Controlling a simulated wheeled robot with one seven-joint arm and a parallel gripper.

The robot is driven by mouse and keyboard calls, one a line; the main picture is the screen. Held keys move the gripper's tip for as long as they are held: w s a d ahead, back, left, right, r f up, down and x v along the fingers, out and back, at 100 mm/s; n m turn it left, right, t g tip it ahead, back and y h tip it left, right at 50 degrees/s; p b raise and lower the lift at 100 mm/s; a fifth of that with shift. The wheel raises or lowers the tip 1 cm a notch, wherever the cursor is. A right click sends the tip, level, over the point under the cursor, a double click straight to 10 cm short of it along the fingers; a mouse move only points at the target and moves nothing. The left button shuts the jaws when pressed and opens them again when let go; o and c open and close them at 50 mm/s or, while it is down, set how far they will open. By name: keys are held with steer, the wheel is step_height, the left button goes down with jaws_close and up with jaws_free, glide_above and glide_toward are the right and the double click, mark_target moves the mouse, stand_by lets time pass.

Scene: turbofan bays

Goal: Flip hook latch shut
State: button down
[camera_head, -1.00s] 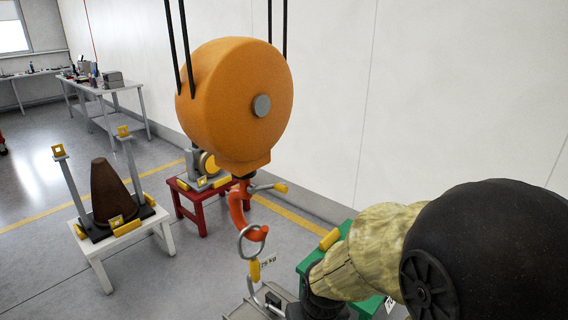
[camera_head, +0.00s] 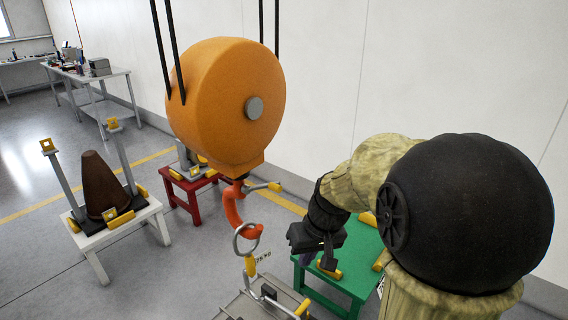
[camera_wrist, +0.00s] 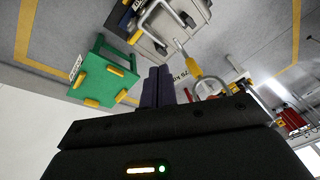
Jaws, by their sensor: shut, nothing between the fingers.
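The red-orange hook (camera_head: 233,212) hangs below the large orange hoist body (camera_head: 225,105). A grey lever with a yellow tip (camera_head: 274,187) sticks out to the right at the top of the hook; I cannot tell whether it is the latch or how the latch stands. A grey ring (camera_head: 240,243) sits at the hook's lower curve, with a yellow link (camera_head: 250,266) below it. My gripper (camera_head: 306,258) is shut and empty, right of the hook and apart from it. In the wrist view its dark fingers (camera_wrist: 158,86) are together, near the yellow link (camera_wrist: 189,57).
A green stool (camera_head: 345,262) stands behind my gripper. A grey tray-like load (camera_head: 262,302) hangs under the link. A red stool (camera_head: 188,192) and a white stool with a brown cone (camera_head: 104,187) stand at left. Open floor lies between them.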

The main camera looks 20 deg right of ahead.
steer(key=w+d+r+n+t+y+p, duration=0.1)
steer(key=w+r+y, duration=0.1)
steer(key=r, duration=0.6)
steer(key=w+d+r+n+t+y+p, duration=0.1)
steer(key=w+r, duration=0.3)
steer(key=r, duration=0.4)
steer(key=w+d+r+n+y+p, duration=0.2)
steer(key=w+d+r+n+p, duration=0.1)
steer(key=r, duration=0.5)
steer(key=shift+w+r+t+y, duration=0.3)
steer(key=shift+w+r+t, duration=0.05)
steer(key=shift+w+t, duration=0.1)
steer(key=shift+f, duration=0.1)
steer(key=p, duration=0.4)
glide_above(273, 183)
steer(key=d, duration=0.3)
step_height(273, 183, down, 7)
steer(key=f, duration=0.1)
steer(key=s+f+p, duration=0.1)
steer(key=f, duration=0.2)
steer(key=shift+s+a, duration=0.15)
steer(key=shift+a, duration=0.15)
